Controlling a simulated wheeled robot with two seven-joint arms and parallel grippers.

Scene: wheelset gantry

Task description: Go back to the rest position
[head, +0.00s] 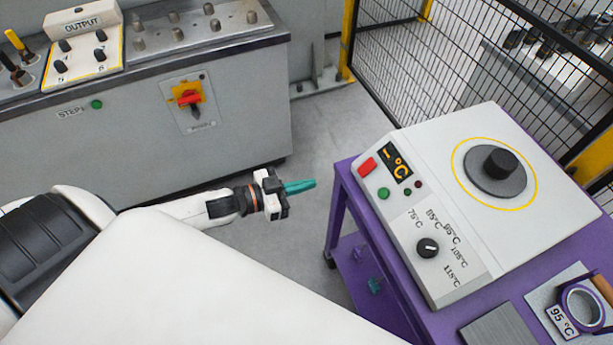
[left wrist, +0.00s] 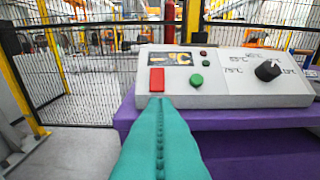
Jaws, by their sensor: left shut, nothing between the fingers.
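My left gripper (head: 301,186) has teal fingers that are pressed together with nothing between them. In the head view it is in the free space between the grey cabinet and the purple table, just left of the white heater unit (head: 408,226). In the left wrist view the shut teal fingers (left wrist: 160,105) point toward the front of the heater unit (left wrist: 215,78), with its red button (left wrist: 157,79) just beyond the tips in the picture. I cannot tell from these frames whether they touch anything. My right gripper is not in view.
The purple table (head: 345,205) carries the heater unit and, at front right, a ring with a 95 °C label (head: 562,320). A grey cabinet (head: 140,150) with an OUTPUT panel (head: 82,50) stands at the back left. A black mesh fence (head: 440,50) closes the back. Grey floor (head: 315,135) lies clear between.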

